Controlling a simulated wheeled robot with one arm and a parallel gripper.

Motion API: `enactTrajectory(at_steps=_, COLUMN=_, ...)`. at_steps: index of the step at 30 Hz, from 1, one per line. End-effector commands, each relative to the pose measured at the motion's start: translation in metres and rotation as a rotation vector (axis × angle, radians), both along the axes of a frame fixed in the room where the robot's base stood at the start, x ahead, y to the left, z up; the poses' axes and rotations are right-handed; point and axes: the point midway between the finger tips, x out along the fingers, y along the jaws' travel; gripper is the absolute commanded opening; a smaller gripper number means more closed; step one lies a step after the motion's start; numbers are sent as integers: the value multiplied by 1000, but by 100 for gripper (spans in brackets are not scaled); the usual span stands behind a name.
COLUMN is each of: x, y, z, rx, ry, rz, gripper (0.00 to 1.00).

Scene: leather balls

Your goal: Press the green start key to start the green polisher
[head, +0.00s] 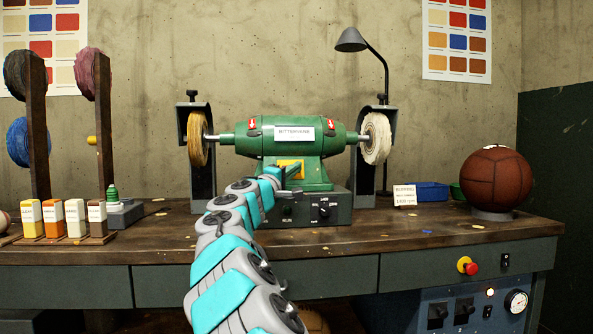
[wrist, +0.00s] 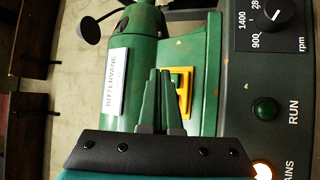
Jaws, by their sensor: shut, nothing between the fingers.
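The green polisher (head: 340,150) stands on the bench, with a yellow wheel on its left and a white wheel on its right. A yellow plate (head: 292,163) is on the front of its pedestal; my gripper (head: 292,170) partly covers it. My gripper's fingers (wrist: 160,73) are shut and empty, and overlap the plate's edge in that view. Whether they touch the key I cannot tell. The RUN lamp (wrist: 265,108) is dull green; the MAINS lamp (wrist: 262,171) glows.
A speed dial (head: 324,209) is on the polisher's base. A red stop button (head: 470,267) is on the bench front. A desk lamp (head: 352,40) stands behind.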

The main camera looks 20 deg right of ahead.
Motion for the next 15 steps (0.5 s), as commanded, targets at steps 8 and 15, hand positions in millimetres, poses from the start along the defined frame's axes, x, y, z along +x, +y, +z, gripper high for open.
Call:
enactTrajectory(at_steps=8, x=1, y=0, z=0, rx=0, ry=0, rz=0, gripper=0)
enactTrajectory(at_steps=15, x=8, y=-2, z=0, rx=0, ry=-2, rz=2, gripper=0)
